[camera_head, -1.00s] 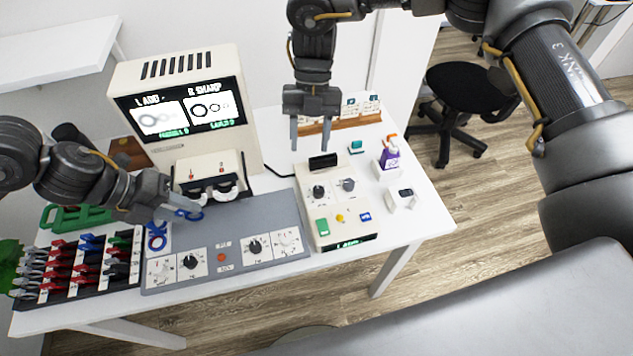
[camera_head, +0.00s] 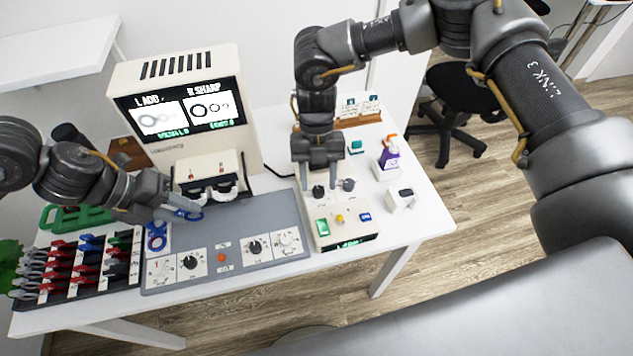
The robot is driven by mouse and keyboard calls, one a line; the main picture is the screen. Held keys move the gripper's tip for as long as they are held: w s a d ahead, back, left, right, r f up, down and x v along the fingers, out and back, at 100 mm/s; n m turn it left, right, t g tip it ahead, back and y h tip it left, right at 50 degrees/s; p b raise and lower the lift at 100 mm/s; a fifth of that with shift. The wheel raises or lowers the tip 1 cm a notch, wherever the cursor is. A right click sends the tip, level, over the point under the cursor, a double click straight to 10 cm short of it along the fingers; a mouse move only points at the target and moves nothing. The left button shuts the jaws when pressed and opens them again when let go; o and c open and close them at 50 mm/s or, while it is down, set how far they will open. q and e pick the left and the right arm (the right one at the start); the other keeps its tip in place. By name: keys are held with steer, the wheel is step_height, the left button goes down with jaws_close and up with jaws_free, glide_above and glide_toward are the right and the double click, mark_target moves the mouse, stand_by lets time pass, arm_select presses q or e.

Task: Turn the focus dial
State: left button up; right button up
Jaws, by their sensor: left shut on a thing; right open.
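A beige control box (camera_head: 352,220) stands right of the grey panel (camera_head: 225,235). Its top has a dark knob (camera_head: 318,192) and a grey knob (camera_head: 348,184). My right gripper (camera_head: 320,188) points down over the box, open, with its fingers at either side of the dark knob; contact cannot be told. The grey panel has two more black dials, a left one (camera_head: 190,262) and a right one (camera_head: 255,247). Which dial is the focus dial is not readable.
A beige machine (camera_head: 215,65) with a lit screen reading "L ADD" and "R SHARP" stands behind. A rack of coloured handles (camera_head: 80,265) is at left, near blue rings (camera_head: 156,240).

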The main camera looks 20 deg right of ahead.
steer(key=shift+x, duration=0.75)
steer(key=shift+c, duration=0.5)
steer(key=c, duration=0.9)
steer(key=shift+a+n, duration=0.1)
steer(key=shift+n, duration=0.2)
steer(key=n+h, duration=0.1)
steer(key=n, duration=0.2)
steer(key=shift+a+n+h, duration=0.1)
steer(key=shift+n+h, duration=0.2)
steer(key=shift+n, duration=0.1)
steer(key=shift+a+n+t+h, duration=0.1)
steer(key=shift+n+t+h, duration=0.45)
steer(key=shift+n, duration=1.35)
steer(key=shift+n+h, duration=0.25)
steer(key=shift+n, duration=0.05)
